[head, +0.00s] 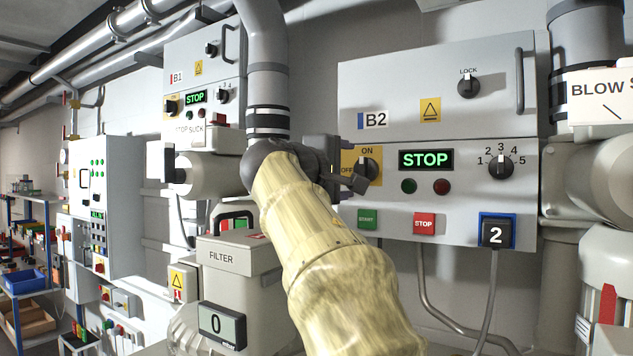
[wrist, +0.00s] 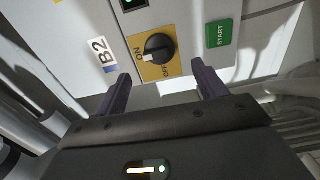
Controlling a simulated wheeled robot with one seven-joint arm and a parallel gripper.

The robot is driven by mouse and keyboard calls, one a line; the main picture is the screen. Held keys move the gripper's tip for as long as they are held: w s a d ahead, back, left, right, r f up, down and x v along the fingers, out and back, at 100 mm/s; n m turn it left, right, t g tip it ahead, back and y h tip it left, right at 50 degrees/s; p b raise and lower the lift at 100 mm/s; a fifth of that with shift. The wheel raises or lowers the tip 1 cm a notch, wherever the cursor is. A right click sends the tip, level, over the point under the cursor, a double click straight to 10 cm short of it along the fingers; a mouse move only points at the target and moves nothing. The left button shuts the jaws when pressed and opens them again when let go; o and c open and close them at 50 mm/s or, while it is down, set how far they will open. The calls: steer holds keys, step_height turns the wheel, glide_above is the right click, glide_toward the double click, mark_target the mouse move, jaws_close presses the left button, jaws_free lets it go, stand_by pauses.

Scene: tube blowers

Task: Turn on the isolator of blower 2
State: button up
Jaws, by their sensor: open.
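The isolator of blower 2 is a black rotary knob (head: 367,170) on a yellow ON/OFF plate, at the left of the lower B2 panel (head: 465,205). The wrist view shows the knob (wrist: 158,47) with a pale mark on its lower-left side; I cannot tell exactly which label it points to. My gripper (head: 359,184) is at the knob's left in the head view, partly hiding the plate. In the wrist view its two dark fingers (wrist: 163,82) are spread wide, with the knob ahead between them and nothing held. The fingers look apart from the knob.
The B2 display (head: 426,160) reads STOP. A green START button (head: 367,219), a red STOP button (head: 424,224) and a 1–5 selector (head: 500,167) are close by. A lock knob (head: 467,86) is above. A grey pipe (head: 265,60) and the B1 panel (head: 204,60) stand left.

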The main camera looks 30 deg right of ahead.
steer(key=b+v, duration=0.2)
steer(key=v, duration=0.8)
